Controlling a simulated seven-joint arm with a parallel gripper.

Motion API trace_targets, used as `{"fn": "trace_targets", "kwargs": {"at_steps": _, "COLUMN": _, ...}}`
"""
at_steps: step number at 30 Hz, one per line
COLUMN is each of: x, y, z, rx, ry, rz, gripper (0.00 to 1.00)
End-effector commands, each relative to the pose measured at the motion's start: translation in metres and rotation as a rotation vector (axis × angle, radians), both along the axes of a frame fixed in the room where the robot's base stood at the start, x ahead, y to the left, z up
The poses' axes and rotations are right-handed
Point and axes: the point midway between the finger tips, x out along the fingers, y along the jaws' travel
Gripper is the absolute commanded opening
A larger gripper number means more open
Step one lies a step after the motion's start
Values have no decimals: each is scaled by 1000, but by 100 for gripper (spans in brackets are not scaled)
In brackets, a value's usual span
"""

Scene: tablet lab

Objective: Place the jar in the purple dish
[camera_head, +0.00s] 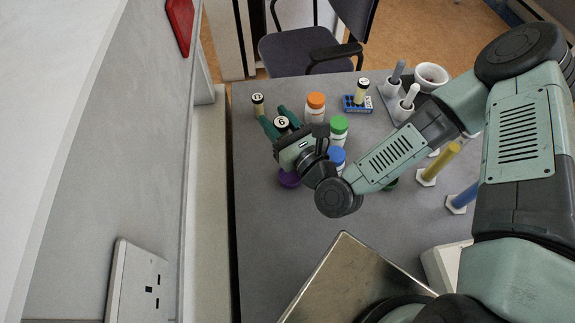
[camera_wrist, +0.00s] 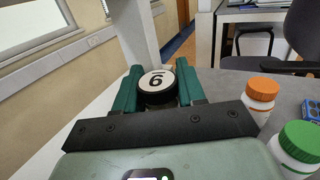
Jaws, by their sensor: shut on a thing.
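A jar with a black-rimmed white lid marked 6 (camera_head: 282,122) is between the fingers of my gripper (camera_head: 276,119). In the wrist view, the jar's lid (camera_wrist: 157,80) shows upside down between the two green fingers of my gripper (camera_wrist: 158,72), which are shut on it. The jar's body is mostly hidden. A purple round thing (camera_head: 289,179), which may be the purple dish, shows just below my gripper in the head view. The gripper and wrist hide part of it, so I cannot tell its full shape. The jar is apart from it.
Bottles with orange (camera_head: 316,101), green (camera_head: 339,125) and blue (camera_head: 337,156) caps stand right of my gripper. Farther right are a blue rack (camera_head: 357,104) and a white mortar (camera_head: 431,75). The table's left front (camera_head: 265,240) is clear.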

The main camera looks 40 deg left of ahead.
Motion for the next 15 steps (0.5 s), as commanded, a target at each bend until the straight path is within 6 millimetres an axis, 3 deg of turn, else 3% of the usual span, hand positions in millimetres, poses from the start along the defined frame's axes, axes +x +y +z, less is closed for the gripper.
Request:
{"fn": "trace_targets", "kwargs": {"at_steps": 3, "x": -9, "y": -24, "z": 0, "rx": -15, "ry": 6, "rz": 80, "gripper": 8}}
{"fn": "trace_targets", "kwargs": {"at_steps": 6, "x": -16, "y": -33, "z": -5, "rx": -21, "ry": 13, "rz": 118, "gripper": 8}}
{"fn": "trace_targets", "kwargs": {"at_steps": 15, "x": -18, "y": -35, "z": -56, "rx": -23, "ry": 13, "rz": 130, "gripper": 8}}
